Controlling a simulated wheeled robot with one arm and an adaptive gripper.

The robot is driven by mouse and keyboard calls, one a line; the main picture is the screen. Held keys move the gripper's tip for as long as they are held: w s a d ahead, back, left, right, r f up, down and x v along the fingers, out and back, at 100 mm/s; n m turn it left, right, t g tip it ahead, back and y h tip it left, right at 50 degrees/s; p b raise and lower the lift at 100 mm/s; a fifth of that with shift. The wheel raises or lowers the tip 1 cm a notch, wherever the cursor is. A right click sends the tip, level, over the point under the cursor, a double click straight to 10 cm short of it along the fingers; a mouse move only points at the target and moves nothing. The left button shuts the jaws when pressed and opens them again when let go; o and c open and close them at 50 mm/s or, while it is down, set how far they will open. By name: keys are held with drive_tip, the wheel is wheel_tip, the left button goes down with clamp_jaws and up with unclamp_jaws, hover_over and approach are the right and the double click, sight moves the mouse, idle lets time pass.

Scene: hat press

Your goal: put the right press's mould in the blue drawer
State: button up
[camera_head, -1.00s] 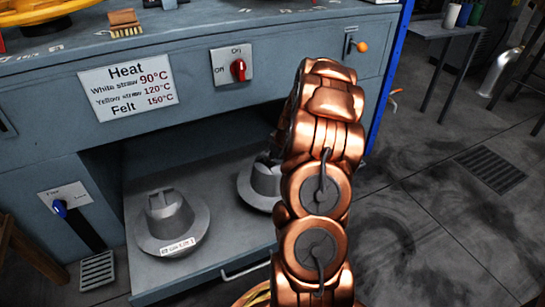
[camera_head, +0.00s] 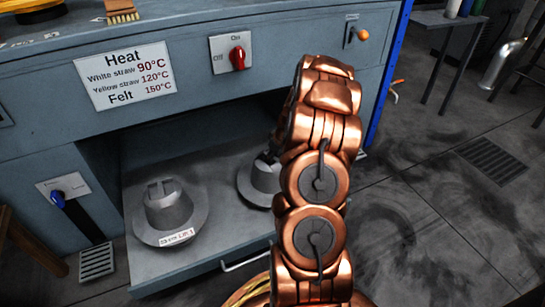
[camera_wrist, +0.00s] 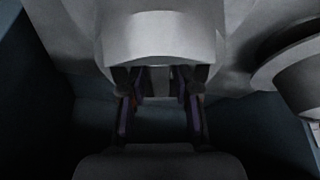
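Two grey metal hat-shaped moulds rest inside the pulled-out blue-grey drawer (camera_head: 215,262). The left mould (camera_head: 170,212) carries a white label on its brim. The right mould (camera_head: 262,180) is partly hidden behind my copper arm, and it fills the top of the wrist view (camera_wrist: 160,38). My gripper (camera_wrist: 160,80) is at this mould, its two dark fingers apart on either side of a narrow part of it. A gap seems to show beside the fingertips. In the head view the gripper is almost wholly hidden by my arm. The left mould shows at the right of the wrist view (camera_wrist: 300,75).
Floor to the right is open, with a grate (camera_head: 490,160).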

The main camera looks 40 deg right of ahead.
drive_tip(key=shift+o, duration=0.6)
drive_tip(key=p+v, duration=0.4)
drive_tip(key=v, duration=0.8)
drive_tip(key=s+a+r+g+y, duration=0.1)
drive_tip(key=s+a+r, duration=0.15)
drive_tip(key=a, duration=0.65)
drive_tip(key=s+a+r+n+g, duration=0.1)
drive_tip(key=a+r, duration=0.2)
drive_tip(key=a, duration=0.6)
drive_tip(key=s+a+r+g+y, duration=0.1)
drive_tip(key=s+a+r+g, duration=0.15)
drive_tip(key=a, duration=0.65)
drive_tip(key=s+a+r+g, duration=0.1)
drive_tip(key=s+a, duration=0.3)
drive_tip(key=s, duration=0.3)
drive_tip(key=s+a+r+m+g+h, duration=0.1)
drive_tip(key=s+a+r, duration=0.1)
drive_tip(key=s, duration=0.5)
drive_tip(key=s+a+r+g+h, duration=0.1)
drive_tip(key=s+a, duration=0.4)
drive_tip(key=s, duration=0.3)
drive_tip(key=shift+a+r, duration=0.3)
drive_tip(key=shift+r, duration=0.1)
